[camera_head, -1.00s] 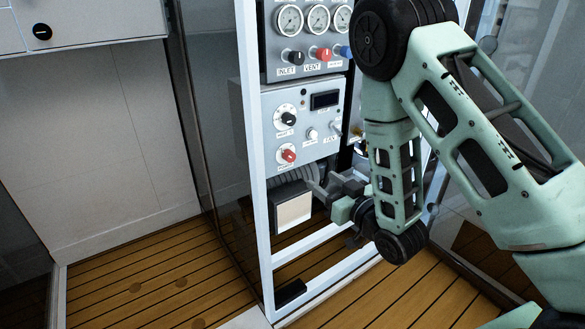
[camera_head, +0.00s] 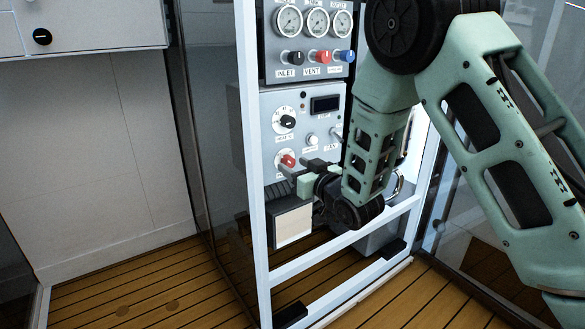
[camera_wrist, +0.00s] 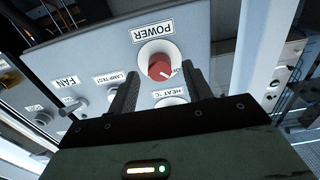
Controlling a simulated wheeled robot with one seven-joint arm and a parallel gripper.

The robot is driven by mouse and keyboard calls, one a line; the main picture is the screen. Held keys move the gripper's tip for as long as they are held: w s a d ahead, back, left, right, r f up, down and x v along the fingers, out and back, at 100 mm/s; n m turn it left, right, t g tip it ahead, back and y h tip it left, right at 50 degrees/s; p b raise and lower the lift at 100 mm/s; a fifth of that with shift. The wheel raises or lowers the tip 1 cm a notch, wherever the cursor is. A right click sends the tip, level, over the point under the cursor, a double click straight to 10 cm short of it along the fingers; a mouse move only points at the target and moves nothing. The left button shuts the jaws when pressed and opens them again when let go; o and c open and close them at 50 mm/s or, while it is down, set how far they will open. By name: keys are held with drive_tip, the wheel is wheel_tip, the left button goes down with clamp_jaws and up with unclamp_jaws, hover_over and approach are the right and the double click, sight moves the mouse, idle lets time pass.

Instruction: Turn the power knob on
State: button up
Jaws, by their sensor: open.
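The red power knob (camera_head: 288,160) sits low on the grey control panel (camera_head: 268,145). In the wrist view the picture of the panel is upside down, and the red knob (camera_wrist: 158,66) shows on a white dial beside the POWER label. My gripper (camera_head: 290,172) is close to the knob in the head view, at its lower right. In the wrist view my gripper (camera_wrist: 158,80) is open, with one dark finger on each side of the knob's line. I cannot tell whether either finger touches it. Part of the dial's print is hidden or too small to read.
The black heat knob (camera_head: 287,121) is above the power knob. A white lamp test button (camera_head: 312,139) and a display (camera_head: 325,103) are nearby. An upper panel holds gauges and the black, red (camera_head: 322,57) and blue knobs. The white frame post (camera_head: 252,180) stands at left.

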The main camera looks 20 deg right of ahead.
drive_tip(key=shift+x, duration=1.05)
drive_tip(key=c, duration=1)
